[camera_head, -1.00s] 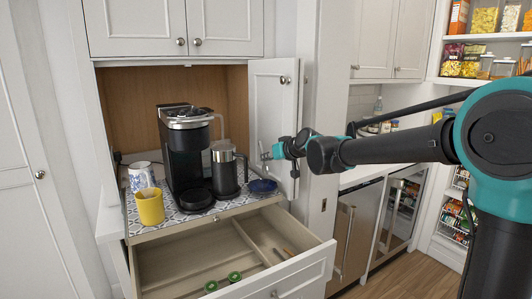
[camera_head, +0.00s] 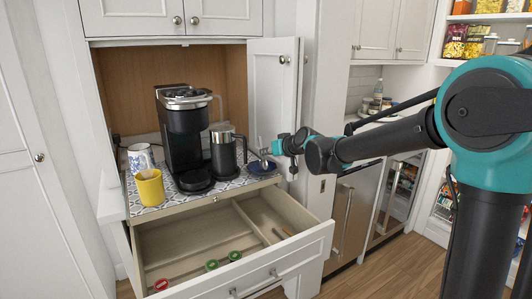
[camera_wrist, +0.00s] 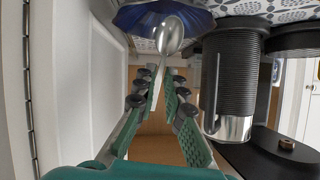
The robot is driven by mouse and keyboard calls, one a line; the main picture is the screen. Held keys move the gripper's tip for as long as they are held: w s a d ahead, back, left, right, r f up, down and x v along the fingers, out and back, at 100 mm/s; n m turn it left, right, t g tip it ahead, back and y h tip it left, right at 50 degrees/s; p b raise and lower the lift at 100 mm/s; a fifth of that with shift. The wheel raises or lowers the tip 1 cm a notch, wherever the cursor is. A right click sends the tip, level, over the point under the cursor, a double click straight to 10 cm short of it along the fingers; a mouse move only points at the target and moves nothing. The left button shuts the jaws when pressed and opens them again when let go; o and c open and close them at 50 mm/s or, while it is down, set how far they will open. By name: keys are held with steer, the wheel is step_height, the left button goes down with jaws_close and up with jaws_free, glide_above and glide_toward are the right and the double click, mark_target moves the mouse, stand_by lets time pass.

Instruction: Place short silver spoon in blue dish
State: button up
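The short silver spoon (camera_wrist: 170,38) is between the green fingers of my gripper (camera_wrist: 160,78) in the wrist view. The fingers are closed on its handle, and its bowl points toward the blue dish (camera_wrist: 135,18). In the head view, my gripper (camera_head: 268,150) is at the right side of the counter, with the spoon (camera_head: 263,157) upright just over the blue dish (camera_head: 262,169). I cannot tell whether the spoon's bowl touches the dish. The dish sits on the patterned counter, partly cut off in the wrist view.
A dark frother (camera_head: 223,152) stands left of the dish, beside the coffee machine (camera_head: 184,140). A yellow mug (camera_head: 149,188) and a patterned mug (camera_head: 140,157) stand farther left. The open drawer (camera_head: 215,250) sits below, holding several small items. An open cabinet door (camera_head: 272,95) is close behind my gripper.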

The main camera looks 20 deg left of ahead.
steer(key=o, duration=0.4)
stand_by(0.3)
step_height(320, 180, up, 7)
steer(key=shift+r, duration=0.1)
stand_by(0.4)
